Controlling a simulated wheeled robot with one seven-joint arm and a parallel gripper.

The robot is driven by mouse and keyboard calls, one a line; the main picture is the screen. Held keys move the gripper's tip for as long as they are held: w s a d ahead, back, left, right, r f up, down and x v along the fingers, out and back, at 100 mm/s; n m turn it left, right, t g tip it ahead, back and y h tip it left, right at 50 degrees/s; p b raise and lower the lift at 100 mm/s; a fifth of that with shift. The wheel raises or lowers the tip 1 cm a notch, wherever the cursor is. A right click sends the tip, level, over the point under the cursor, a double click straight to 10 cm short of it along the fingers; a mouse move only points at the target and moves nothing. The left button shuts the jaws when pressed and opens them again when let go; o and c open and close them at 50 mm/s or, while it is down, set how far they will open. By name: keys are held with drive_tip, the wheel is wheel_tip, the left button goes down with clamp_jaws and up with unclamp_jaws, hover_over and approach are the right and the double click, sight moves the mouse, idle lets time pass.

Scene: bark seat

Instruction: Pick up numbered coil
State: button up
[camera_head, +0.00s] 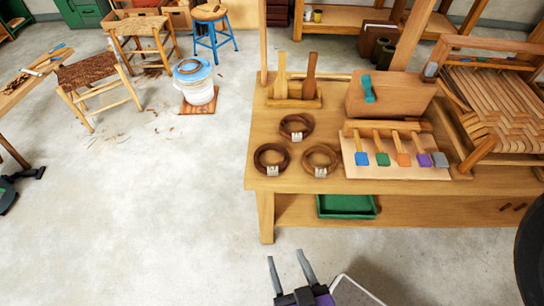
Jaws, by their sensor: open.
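Three dark brown coils lie on the wooden bench (262,105), near its left front. One coil (283,127) is farther back, one coil (257,160) is at the front left, and one coil (306,159) is at the front right. Each has a small pale tag at its near side; the marks on the tags are too small to read. My gripper (286,257) is at the bottom of the view, in front of the bench and apart from the coils. Its two dark fingers are spread with nothing between them.
A wooden stand with upright pegs (295,102) is behind the coils. A board with coloured-tipped tools (400,171), a wooden box (395,95) and a woven seat frame (505,110) are to the right. A green tray (346,207) sits on the lower shelf.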

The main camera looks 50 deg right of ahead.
drive_tip(key=w+d+f+m+g+h, duration=0.1)
drive_tip(key=w+f+m, duration=0.1)
drive_tip(key=w, duration=0.4)
drive_tip(key=m+g+h+p, duration=0.2)
drive_tip(key=m+g+h, duration=0.2)
drive_tip(key=g, duration=0.2)
approach(285, 158)
drive_tip(key=shift+d+f, duration=0.3)
drive_tip(key=shift+d, duration=0.4)
drive_tip(key=shift+p+x, duration=0.4)
drive_tip(key=shift+x, duration=3.45)
drive_tip(key=shift+w+r, duration=0.1)
drive_tip(key=shift+w, duration=0.05)
clamp_jaws()
